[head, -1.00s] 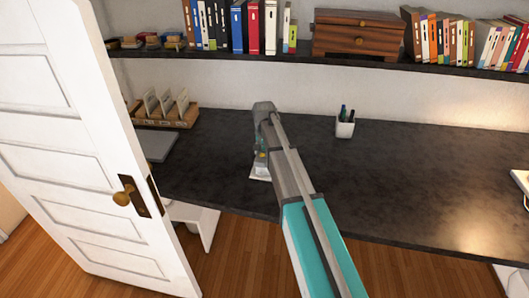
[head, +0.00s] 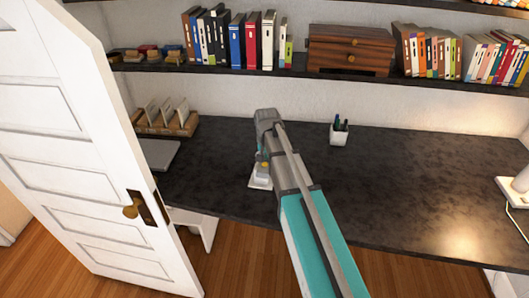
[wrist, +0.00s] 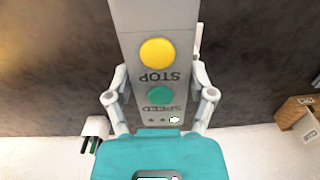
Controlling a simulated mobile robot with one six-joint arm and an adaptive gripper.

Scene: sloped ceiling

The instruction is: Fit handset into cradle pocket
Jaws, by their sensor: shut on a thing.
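My gripper (wrist: 159,80) is shut on the handset (wrist: 155,22), a pale grey bar with a yellow STOP button and a teal SPEED button. Its white fingers press the handset's two sides, and the lettering appears upside down in the wrist view. In the head view my gripper (head: 263,160) is over the left half of the dark desk, partly hidden by my arm, and the handset's pale end (head: 260,183) shows below it. A white object with a cable (head: 517,188) at the right edge may be the cradle; it is cut off and no pocket is clear.
The dark desk (head: 400,190) is mostly bare between my arm and the right edge. A pen cup (head: 339,133) and a wooden card holder (head: 168,122) stand at the back. A grey flat item (head: 158,154) lies left. A shelf of books hangs above; a white door (head: 90,180) stands left.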

